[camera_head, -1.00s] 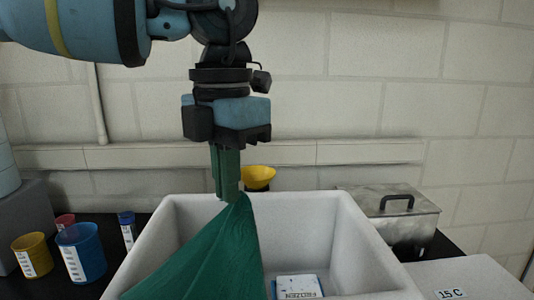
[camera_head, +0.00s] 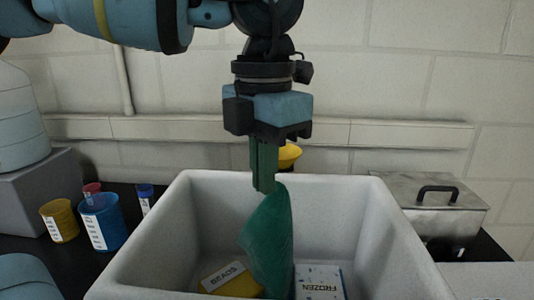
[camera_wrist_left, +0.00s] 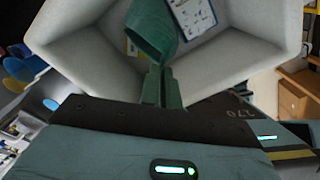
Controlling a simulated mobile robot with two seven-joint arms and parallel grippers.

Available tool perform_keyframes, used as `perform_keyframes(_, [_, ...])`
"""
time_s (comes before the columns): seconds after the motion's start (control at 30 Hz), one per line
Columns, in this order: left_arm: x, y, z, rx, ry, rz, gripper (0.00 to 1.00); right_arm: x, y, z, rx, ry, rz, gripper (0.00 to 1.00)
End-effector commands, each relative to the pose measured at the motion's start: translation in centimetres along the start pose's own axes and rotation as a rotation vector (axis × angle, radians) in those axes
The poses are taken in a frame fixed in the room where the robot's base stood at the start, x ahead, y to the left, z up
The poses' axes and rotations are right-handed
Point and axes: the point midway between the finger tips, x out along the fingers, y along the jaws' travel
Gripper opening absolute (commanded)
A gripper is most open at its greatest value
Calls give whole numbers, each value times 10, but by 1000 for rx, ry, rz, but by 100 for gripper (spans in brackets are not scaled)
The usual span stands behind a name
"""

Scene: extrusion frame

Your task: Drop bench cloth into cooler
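The green bench cloth (camera_head: 270,240) hangs from the fingertips of my left gripper (camera_head: 264,187). The gripper points down and is shut on the cloth's top end. The cloth hangs inside the white open-topped cooler (camera_head: 350,220), in front of its back wall. Its lower end is close to the boxes at the bottom; I cannot tell if it touches them. In the left wrist view the cloth (camera_wrist_left: 150,30) extends from the green fingers (camera_wrist_left: 160,70), with the cooler (camera_wrist_left: 235,55) around it. My right gripper is not in view.
A yellow BEADS box (camera_head: 232,283) and a white FROZEN box (camera_head: 320,285) lie in the cooler. A metal box with a black handle (camera_head: 425,205) stands right. Blue (camera_head: 103,222) and yellow (camera_head: 60,222) cups stand left. A yellow funnel-like piece (camera_head: 289,155) shows behind the gripper.

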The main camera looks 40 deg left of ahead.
Motion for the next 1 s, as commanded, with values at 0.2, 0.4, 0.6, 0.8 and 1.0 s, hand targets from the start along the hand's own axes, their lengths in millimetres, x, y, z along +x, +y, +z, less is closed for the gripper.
perform_keyframes(0.2, [20,0,0,1,2,-2,0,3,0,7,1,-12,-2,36])
perform_keyframes(0.4, [23,0,0,0,-1,0,0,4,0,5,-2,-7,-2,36])
perform_keyframes(0.6, [23,0,0,0,-1,0,0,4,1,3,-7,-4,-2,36])
perform_keyframes(0.8, [23,0,0,0,-1,0,28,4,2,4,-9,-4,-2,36])
perform_keyframes(1.0, [23,0,0,1,-1,-1,29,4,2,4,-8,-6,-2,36])
